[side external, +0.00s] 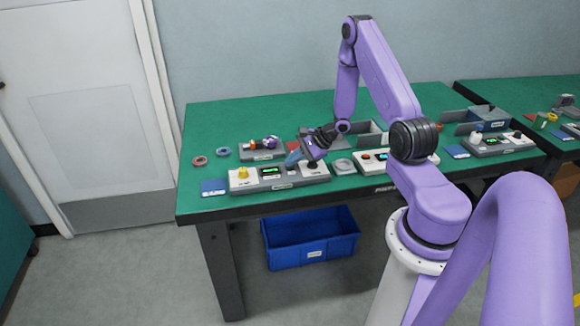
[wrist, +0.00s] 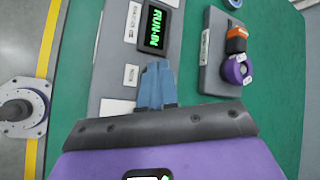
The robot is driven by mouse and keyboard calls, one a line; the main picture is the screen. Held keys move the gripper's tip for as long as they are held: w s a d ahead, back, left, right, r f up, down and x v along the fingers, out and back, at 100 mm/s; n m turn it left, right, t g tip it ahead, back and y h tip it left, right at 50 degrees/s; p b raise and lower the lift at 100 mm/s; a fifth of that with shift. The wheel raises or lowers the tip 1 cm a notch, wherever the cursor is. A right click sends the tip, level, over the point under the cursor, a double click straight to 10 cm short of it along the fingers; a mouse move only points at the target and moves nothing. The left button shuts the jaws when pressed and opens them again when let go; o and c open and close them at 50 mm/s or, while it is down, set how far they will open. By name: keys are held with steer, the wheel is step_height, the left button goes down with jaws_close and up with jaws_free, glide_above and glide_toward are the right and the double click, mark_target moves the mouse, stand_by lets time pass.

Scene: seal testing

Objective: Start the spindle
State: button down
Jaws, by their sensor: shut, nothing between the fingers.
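A white and grey control box (side external: 280,184) stands at the front left of the green table. It has a yellow knob (side external: 243,173) at its left end, a lit green display (side external: 270,171) in the middle and a dark knob (side external: 312,165) at its right end. In the wrist view the display (wrist: 157,28) seems to read RUN-IN. My gripper (side external: 293,158) is above the box's right half, blue fingertips together and empty. In the wrist view the fingertips (wrist: 157,78) are just beside the display. Contact cannot be told. The dark knob is hidden in the wrist view.
Behind the box is a grey block (side external: 262,154) with orange and purple parts, also in the wrist view (wrist: 208,75). Rings (side external: 200,161) lie left of it. A second control box (side external: 373,167) stands to the right. A blue bin (side external: 312,250) is under the table.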

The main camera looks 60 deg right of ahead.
mark_target(293, 167)
steer(key=shift+r, duration=0.1)
stand_by(0.4)
steer(key=shift+r, duration=0.65)
steer(key=shift+r, duration=0.1)
steer(key=shift+r, duration=2.4)
